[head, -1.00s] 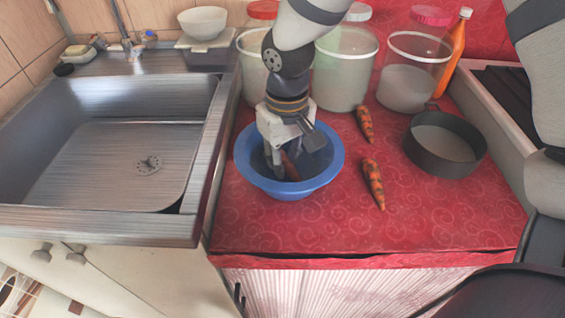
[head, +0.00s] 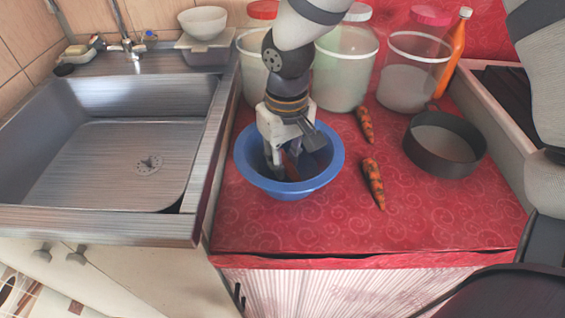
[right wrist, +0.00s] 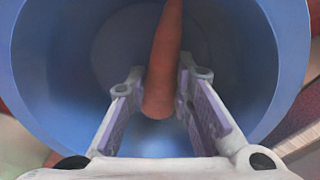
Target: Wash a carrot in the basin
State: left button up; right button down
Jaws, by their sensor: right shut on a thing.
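The blue basin (head: 247,172) stands on the red counter next to the sink, and it fills much of the right wrist view (right wrist: 50,60). My right gripper (head: 284,172) reaches down into it from above. In the right wrist view, its two fingers (right wrist: 163,88) are shut on a carrot (right wrist: 163,70), one on each side. This carrot looks plain orange-brown, with no dark patches on the part I see. Two other carrots with dark patches lie on the counter right of the basin, one nearer (head: 373,184) and one farther (head: 365,124). My left gripper is not in view.
A steel sink (head: 110,165) is at the left. Large clear jars (head: 345,75) stand behind the basin. A dark round pan (head: 445,145) and an orange bottle (head: 457,45) are at the right. The counter's front (head: 330,230) is clear.

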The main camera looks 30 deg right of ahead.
aim_at(284, 161)
jog(key=shift+r, duration=0.1)
notch_tip(284, 161, up, 3)
jog(key=shift+w+f+p, duration=0.1)
jog(key=shift+p, duration=0.45)
jog(key=shift+r, duration=0.35)
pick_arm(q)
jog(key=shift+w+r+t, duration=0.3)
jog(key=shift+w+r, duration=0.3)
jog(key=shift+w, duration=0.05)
pick_arm(e)
notch_tip(284, 161, up, 8)
dwell(1.3)
notch_tip(284, 161, up, 4)
jog(key=shift+f, duration=0.1)
dwell(0.8)
